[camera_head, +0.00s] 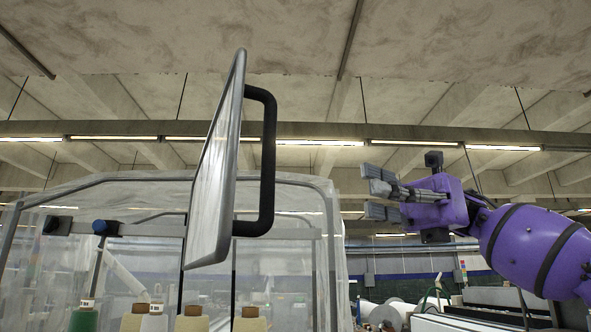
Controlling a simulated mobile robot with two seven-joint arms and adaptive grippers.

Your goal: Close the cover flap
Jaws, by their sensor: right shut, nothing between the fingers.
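The cover flap (209,175) looks like a thin, grey-framed panel, seen nearly edge-on at the centre left. It stands steeply tilted, raised above the yarn cones. A black bar handle (267,163) is fixed to its right side. My right gripper (372,190), with grey fingers on a purple arm, is to the right of the handle and apart from it. My left gripper is not in view.
A framed transparent enclosure (310,183) stands behind the flap. Several yarn cones (250,321) are along the bottom left. White rolls and machinery (400,311) are at the lower right. The space between handle and right gripper looks clear.

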